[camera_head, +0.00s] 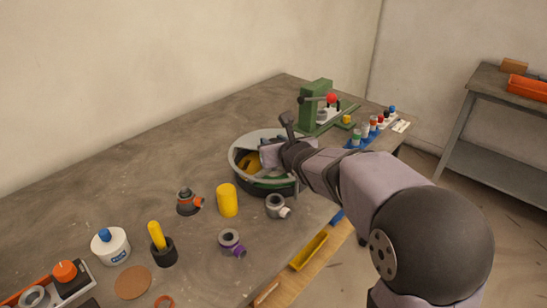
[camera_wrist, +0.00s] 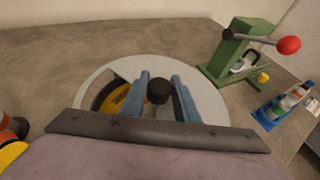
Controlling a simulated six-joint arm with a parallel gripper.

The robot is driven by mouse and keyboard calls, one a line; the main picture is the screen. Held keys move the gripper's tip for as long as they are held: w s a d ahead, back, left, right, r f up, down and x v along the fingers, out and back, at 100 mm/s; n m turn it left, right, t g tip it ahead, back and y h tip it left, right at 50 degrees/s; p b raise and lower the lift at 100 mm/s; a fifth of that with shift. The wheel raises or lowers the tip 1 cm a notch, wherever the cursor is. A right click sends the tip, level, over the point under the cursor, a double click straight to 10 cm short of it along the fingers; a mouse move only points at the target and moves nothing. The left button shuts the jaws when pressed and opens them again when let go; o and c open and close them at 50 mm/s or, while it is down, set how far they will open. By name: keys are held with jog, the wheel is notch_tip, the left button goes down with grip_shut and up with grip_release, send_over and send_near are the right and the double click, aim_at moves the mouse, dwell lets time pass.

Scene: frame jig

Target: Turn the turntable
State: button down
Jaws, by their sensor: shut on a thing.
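The turntable (camera_head: 246,140) is a round unit with a light grey top and a dark base on the workbench. In the wrist view the grey disc (camera_wrist: 205,92) has an opening at the left, with yellow parts inside. My gripper (camera_head: 269,155) is over the turntable, and its hand and wrist hide part of the top. In the wrist view my two blue-grey fingers (camera_wrist: 160,98) stand on either side of a dark round knob (camera_wrist: 159,90) on the disc and are shut on it. The knob's lower part is hidden.
A green press (camera_head: 316,98) with a red-balled lever stands behind. A blue rack (camera_head: 361,140) of small bottles is to the right. A yellow cylinder (camera_head: 227,200) and a grey pipe fitting (camera_head: 277,206) stand close in front. Bare bench lies to the left.

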jog(key=shift+d+r+m+h+b, duration=0.1)
jog(key=shift+r+m+h+b, duration=0.2)
jog(key=shift+b, duration=1.95)
jog(key=shift+f, duration=0.1)
jog(key=c, duration=1.4)
grip_release()
jog(key=shift+f, duration=0.1)
jog(key=shift+p+v, duration=1.05)
jog(key=shift+v, duration=2.6)
jog(key=shift+c, duration=0.2)
